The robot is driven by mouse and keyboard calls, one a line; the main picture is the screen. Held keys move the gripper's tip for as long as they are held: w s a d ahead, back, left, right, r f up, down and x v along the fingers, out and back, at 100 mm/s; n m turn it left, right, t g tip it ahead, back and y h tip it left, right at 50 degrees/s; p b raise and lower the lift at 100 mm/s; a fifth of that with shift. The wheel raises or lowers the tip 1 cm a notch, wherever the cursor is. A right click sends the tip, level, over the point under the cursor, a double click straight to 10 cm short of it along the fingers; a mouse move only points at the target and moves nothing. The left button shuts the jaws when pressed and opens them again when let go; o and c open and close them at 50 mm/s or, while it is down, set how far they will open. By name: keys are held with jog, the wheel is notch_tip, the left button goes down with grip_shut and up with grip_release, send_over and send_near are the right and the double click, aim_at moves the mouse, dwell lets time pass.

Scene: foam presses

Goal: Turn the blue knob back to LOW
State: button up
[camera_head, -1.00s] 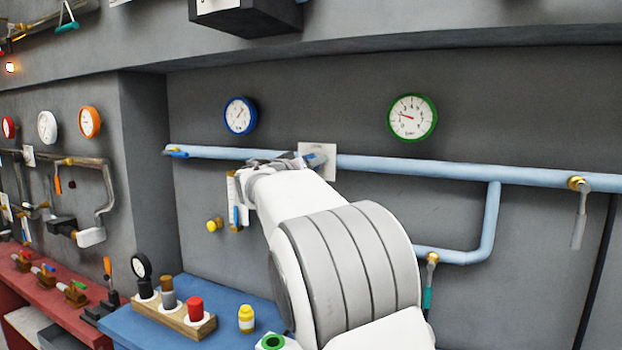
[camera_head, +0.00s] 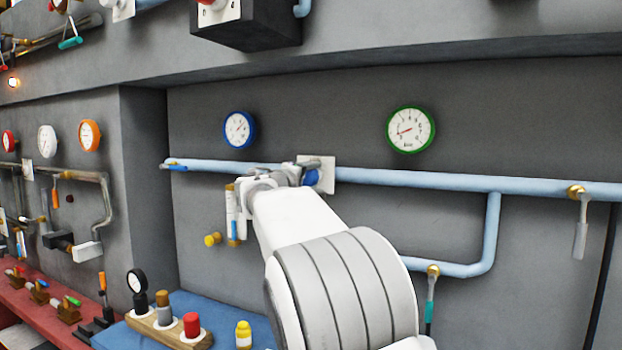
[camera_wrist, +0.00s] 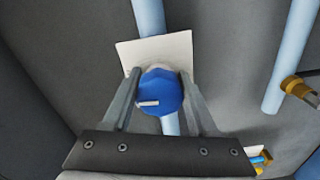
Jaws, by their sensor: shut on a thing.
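The blue knob (camera_wrist: 161,91) sits on a white plate (camera_wrist: 150,52) on the light-blue pipe. It is round with a white pointer mark, which lies to the lower left in the wrist view. My gripper (camera_wrist: 157,80) has one finger on each side of the knob and is shut on it. In the head view the knob (camera_head: 312,177) shows just right of my gripper (camera_head: 300,174), in front of the plate (camera_head: 327,174). My wrist hides part of it. No LOW lettering is readable on the plate.
A blue-rimmed gauge (camera_head: 239,130) and a green-rimmed gauge (camera_head: 411,129) hang above the pipe (camera_head: 430,179). A lever valve (camera_head: 579,222) is at the right. A yellow knob (camera_head: 212,239) and a white tube-like gauge (camera_head: 232,212) are left of my wrist. Below is a blue bench (camera_head: 200,290).

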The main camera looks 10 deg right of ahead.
jog(key=shift+n, duration=0.5)
jog(key=o, duration=1.4)
jog(key=b+v, duration=0.2)
jog(key=v, duration=1.5)
jog(key=shift+s+a, duration=0.15)
jog(key=shift+s, duration=0.05)
